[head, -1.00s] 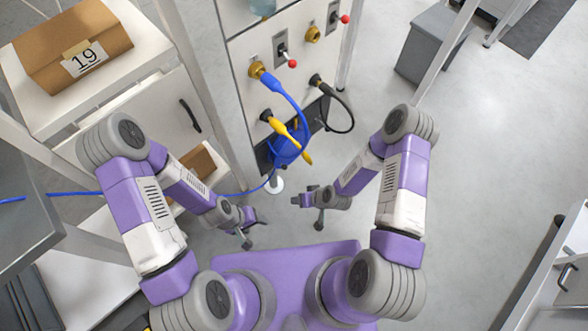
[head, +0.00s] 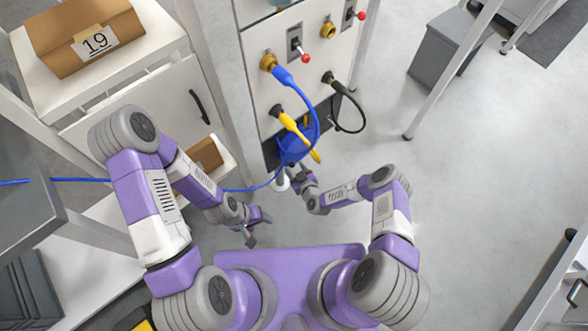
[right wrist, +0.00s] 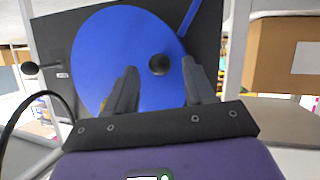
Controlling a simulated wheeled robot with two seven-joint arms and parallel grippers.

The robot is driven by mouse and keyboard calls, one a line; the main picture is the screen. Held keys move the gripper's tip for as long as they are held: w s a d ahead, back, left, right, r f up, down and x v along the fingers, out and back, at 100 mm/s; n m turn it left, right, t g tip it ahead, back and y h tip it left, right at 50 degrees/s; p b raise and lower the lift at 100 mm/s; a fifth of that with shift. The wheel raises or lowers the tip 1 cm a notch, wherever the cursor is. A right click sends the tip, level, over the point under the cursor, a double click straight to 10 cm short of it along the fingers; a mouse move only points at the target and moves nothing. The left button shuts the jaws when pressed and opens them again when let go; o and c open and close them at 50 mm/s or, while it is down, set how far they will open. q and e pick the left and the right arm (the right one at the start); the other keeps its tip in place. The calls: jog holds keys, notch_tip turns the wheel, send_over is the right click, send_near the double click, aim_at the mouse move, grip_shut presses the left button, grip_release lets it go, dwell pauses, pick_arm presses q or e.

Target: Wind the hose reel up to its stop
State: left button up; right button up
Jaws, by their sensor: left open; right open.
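The hose reel is a blue disc (right wrist: 110,50) on a dark plate, filling much of the right wrist view. A round black knob (right wrist: 159,65) stands out from its face. In the head view the reel (head: 290,151) sits low on the panel, partly hidden by cables. My right gripper (right wrist: 160,70) is open, facing the disc, with the knob appearing between its fingertips; contact cannot be told. It also shows below the reel in the head view (head: 294,180). My left gripper (head: 260,226) is open and empty, lower and apart from the reel.
A blue hose (head: 80,180) runs left from the reel. A yellow plug (head: 291,122), a blue cable (head: 284,76) and a black cable (head: 341,88) hang off the panel above. A cabinet with a box (head: 85,38) stands left.

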jog(key=shift+x, duration=0.8)
grip_shut()
